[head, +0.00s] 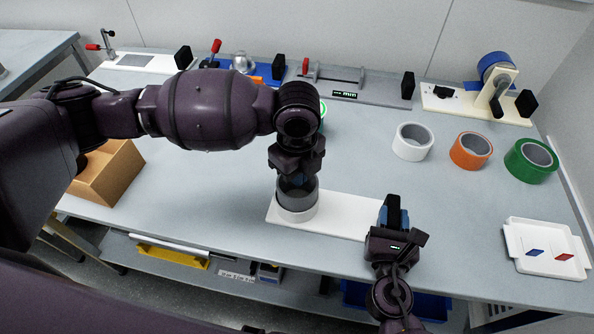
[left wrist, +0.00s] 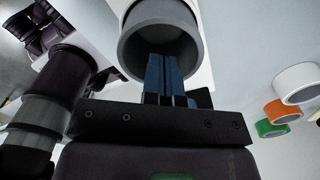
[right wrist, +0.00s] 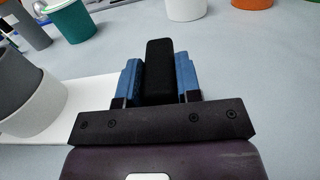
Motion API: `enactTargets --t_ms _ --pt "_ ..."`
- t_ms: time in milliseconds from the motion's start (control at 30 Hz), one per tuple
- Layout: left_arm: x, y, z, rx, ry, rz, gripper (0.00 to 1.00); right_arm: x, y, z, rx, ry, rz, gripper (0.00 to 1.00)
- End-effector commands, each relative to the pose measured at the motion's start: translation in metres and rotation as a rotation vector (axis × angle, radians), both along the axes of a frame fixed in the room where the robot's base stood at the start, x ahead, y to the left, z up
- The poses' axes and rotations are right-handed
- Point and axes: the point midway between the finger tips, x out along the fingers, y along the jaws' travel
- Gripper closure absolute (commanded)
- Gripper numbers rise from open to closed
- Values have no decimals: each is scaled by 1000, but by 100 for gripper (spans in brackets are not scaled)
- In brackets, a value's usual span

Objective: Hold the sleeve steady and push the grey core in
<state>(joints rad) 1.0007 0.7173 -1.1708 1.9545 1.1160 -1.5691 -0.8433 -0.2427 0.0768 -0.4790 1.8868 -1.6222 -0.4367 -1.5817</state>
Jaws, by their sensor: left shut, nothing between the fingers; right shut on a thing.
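The grey core (head: 312,187) is a dark grey, hollow cylinder standing upright in the pale sleeve (head: 297,213), its upper part showing above the sleeve. The sleeve sits on the left end of a white base plate (head: 345,214). My left gripper (head: 296,181) is shut and empty, pointing down at the core. In the left wrist view its blue fingertips (left wrist: 165,62) overlap the core's round opening (left wrist: 160,25); I cannot tell whether they touch it. My right gripper (head: 393,207) is shut on a black block (right wrist: 158,75) at the plate's right end.
White (head: 412,142), orange (head: 471,151) and green (head: 531,161) tape rolls stand at the right. A white tray (head: 512,262) lies at front right. A cardboard box (head: 110,175) stands at the left. Several fixtures line the back. The table between plate and rolls is clear.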

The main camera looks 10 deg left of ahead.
Motion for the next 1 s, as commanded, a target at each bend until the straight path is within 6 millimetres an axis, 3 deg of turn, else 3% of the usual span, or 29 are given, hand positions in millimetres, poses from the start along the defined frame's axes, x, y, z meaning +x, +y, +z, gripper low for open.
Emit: enactTargets --t_ms 1000 --pt "0 0 -14 0 1 0 100 -1 0 -3 -1 6 -1 97"
